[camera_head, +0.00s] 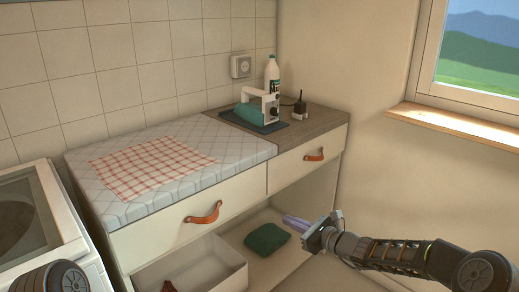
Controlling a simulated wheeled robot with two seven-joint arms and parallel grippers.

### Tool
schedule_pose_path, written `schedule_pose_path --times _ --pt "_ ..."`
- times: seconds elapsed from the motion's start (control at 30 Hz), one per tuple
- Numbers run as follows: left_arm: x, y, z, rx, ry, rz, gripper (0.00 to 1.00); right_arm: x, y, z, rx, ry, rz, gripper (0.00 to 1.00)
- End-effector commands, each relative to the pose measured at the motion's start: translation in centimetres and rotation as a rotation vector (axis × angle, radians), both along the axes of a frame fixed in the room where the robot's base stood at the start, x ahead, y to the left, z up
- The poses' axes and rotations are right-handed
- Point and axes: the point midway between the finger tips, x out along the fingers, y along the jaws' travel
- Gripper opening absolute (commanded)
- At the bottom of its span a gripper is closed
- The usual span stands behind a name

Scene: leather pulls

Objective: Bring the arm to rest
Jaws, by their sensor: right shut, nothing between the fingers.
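My right arm reaches in from the lower right. Its gripper (290,219) points left, its pale purple fingers together and empty. It is in front of the open space under the right drawer (290,170), just right of a folded green cloth (267,238). The fingers do not appear to touch the cloth, though depth is hard to judge. My left gripper is out of view; only a dark round part of mine shows at the bottom left.
The cabinet has orange leather pulls (204,213) (314,155). A white open drawer (190,262) juts out below. A checked cloth (150,165) lies on the padded top. A white bottle (272,74) and a white device (262,103) stand behind. A washer-like appliance (78,262) is at left.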

Motion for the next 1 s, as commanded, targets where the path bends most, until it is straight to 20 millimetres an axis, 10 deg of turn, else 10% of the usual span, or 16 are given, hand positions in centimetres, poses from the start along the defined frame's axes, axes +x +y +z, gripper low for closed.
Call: schedule_pose_path --times 0.27,0.5,0.9,1.0 --pt "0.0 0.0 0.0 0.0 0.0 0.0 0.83 -9.9 2.0 -16.0 -0.586 0.105 0.276 0.0" --pt "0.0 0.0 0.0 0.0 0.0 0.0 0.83 -25.0 2.4 -28.5 -1.193 -0.039 0.798 0.0" --pt "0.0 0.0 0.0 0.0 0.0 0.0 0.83 -43.6 6.7 -32.0 -1.428 -0.617 1.44 0.0" --pt "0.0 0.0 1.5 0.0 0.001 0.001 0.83 -45.2 7.6 -30.5 -1.416 -0.652 1.502 0.0"
